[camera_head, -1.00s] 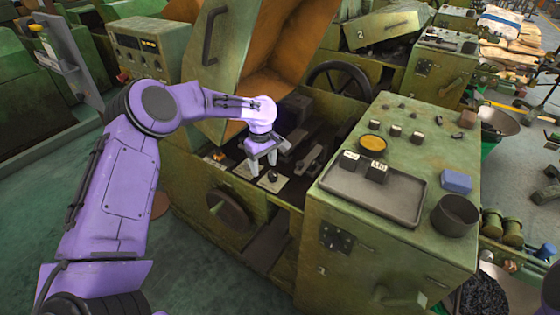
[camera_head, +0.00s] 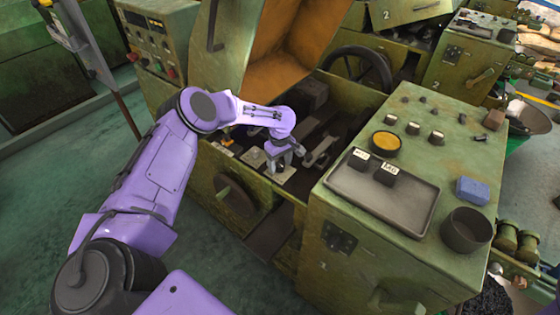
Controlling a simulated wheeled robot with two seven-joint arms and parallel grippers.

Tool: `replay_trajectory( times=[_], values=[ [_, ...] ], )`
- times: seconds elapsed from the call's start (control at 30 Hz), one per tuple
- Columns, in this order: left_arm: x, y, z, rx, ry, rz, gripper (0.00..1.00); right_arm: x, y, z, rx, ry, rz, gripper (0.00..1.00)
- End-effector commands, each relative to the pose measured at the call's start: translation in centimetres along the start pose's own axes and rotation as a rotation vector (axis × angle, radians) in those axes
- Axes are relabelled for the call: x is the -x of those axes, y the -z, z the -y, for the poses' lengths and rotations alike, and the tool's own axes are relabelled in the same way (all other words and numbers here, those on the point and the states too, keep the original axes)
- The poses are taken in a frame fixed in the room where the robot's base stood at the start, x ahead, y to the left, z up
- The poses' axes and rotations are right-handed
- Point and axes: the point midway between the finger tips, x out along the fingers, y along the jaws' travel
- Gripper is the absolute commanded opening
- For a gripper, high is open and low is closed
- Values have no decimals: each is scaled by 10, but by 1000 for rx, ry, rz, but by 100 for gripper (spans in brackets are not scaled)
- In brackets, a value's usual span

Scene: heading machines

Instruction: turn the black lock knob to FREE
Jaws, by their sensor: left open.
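The black lock knob (camera_head: 279,168) sits on a small pale plate (camera_head: 287,175) inside the open machine bay. Little of the knob shows, because my left gripper covers most of it. My left gripper (camera_head: 279,165) points down right over the plate, with its open fingers at the knob. I cannot tell whether the fingers touch the knob. The plate's markings are too small to read, so the knob's setting cannot be told. My right gripper is out of view.
The raised green cover (camera_head: 228,45) stands behind my left arm. A black handwheel (camera_head: 357,68) is at the back of the bay. The green cabinet on the right carries a grey tray (camera_head: 400,203) with two labelled black blocks, a blue block (camera_head: 472,190) and a dark cup (camera_head: 465,230).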

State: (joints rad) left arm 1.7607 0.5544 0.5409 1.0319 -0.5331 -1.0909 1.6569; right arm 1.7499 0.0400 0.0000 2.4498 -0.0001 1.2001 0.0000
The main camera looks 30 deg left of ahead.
Motion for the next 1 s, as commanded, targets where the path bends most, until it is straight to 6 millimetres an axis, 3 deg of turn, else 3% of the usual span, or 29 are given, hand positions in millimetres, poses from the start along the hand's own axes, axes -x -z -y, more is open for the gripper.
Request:
replay_trajectory(
  times=[0.23,0.4,0.73,1.0],
  values=[
    [-1,0,0,0,0,0,61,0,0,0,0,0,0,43],
    [-1,0,0,0,0,0,8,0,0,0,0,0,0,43],
    [-1,0,0,-32,-1,-1,9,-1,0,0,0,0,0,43],
    [-1,0,-1,-191,-1,-3,9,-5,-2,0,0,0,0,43]
  ],
)
